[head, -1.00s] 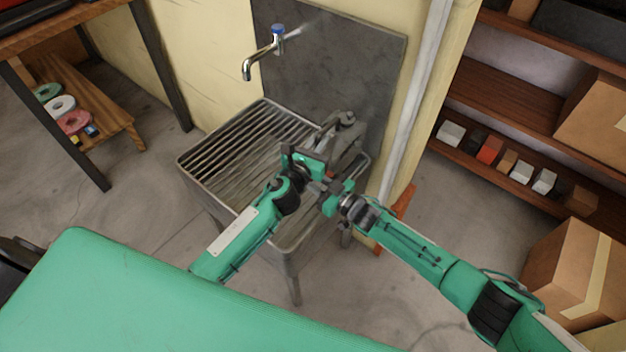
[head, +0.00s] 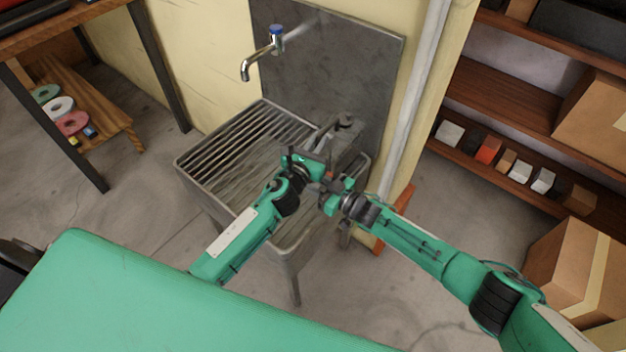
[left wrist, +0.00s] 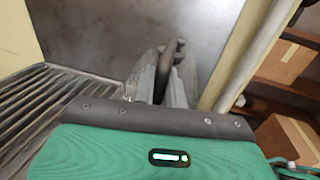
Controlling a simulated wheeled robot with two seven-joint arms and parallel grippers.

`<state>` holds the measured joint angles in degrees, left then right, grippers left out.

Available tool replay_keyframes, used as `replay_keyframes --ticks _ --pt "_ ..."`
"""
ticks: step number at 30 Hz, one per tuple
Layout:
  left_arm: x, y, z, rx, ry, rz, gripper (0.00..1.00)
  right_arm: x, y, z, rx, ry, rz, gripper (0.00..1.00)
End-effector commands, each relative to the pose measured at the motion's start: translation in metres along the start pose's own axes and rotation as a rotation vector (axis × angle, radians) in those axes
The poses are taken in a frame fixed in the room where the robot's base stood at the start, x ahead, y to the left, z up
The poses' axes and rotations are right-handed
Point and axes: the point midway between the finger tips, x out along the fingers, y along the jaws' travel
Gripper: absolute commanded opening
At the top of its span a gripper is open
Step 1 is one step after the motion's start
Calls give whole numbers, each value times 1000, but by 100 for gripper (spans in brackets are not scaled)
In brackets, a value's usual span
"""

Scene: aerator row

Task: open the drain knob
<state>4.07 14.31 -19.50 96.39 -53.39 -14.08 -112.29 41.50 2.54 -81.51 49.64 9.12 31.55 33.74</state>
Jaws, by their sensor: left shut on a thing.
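The drain knob is a dark grey, lever-like part at the back right corner of the metal sink (head: 181,172). Its dark upper end (head: 344,119) shows in the head view just beyond my left gripper (head: 326,150). In the left wrist view the dark knob (left wrist: 173,52) stands up between the grey fingers of my left gripper (left wrist: 164,82). The left fingers are shut on it, and their contact is partly hidden by the gripper body. My right gripper (head: 322,187) is close beside the left wrist, over the sink's right side; its fingertips are too hidden to read.
A chrome tap (head: 262,50) with a blue top is on the grey wall panel (head: 330,60). A pale pipe (head: 418,90) runs down the wall right of the sink. Shelves (head: 505,90) with boxes stand at right. A wooden bench (head: 85,110) stands at left.

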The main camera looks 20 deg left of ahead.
Motion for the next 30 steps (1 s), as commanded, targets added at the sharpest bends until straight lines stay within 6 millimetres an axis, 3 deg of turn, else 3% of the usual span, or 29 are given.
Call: replay_keyframes --ticks 8,24,30 --pt "0 1 0 0 1 2 0 -20 1 2 1 -2 2 34" --pt "0 1 0 1 1 3 0 -108 0 1 1 -1 1 34" --pt "0 1 0 1 1 3 0 -119 0 0 1 -1 0 34"
